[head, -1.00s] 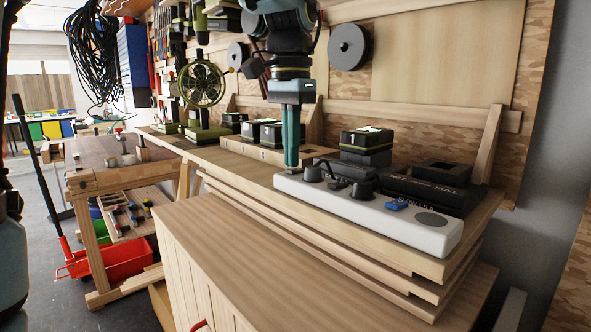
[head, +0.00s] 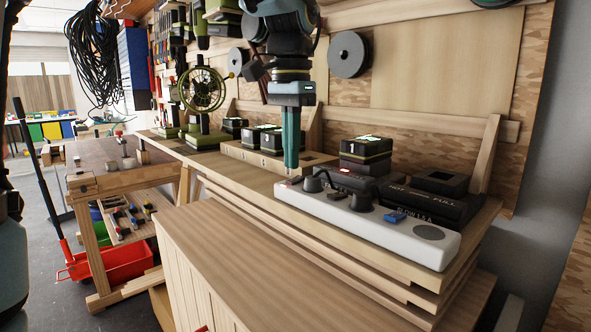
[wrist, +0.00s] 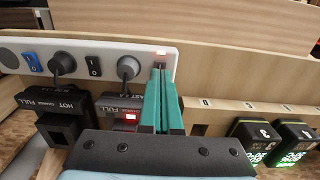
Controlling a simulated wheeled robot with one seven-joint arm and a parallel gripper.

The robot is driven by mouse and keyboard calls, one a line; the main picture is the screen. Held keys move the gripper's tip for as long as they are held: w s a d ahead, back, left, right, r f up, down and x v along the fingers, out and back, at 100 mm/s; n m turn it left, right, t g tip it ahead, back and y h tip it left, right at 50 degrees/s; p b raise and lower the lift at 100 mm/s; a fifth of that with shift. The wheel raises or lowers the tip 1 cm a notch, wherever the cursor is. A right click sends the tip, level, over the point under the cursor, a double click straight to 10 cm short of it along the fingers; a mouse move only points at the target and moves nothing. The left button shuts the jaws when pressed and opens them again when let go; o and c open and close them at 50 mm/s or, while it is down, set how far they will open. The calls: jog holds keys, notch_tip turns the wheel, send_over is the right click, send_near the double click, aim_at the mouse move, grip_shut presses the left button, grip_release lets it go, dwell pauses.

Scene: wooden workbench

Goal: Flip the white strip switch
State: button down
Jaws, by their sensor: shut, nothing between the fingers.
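The white power strip (head: 418,236) lies along the front of the bench shelf. In the wrist view the strip (wrist: 95,48) runs across the upper left. My gripper (head: 291,172) points down, shut and empty, over the red-switch end. Its green fingers (wrist: 161,72) partly cover that end; I cannot tell whether they touch it.
Two dark plugs (wrist: 128,68) with cables stand in the strip. Black chargers (head: 420,200) sit behind it, one with a red light (wrist: 131,117). A numbered battery (head: 365,148) stands on one charger. More batteries stand in a wooden rack (head: 235,151). The lower counter (head: 260,250) is clear.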

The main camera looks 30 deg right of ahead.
aim_at(291, 180)
jog(key=shift+r+p, duration=2.05)
jog(key=shift+r, duration=0.4)
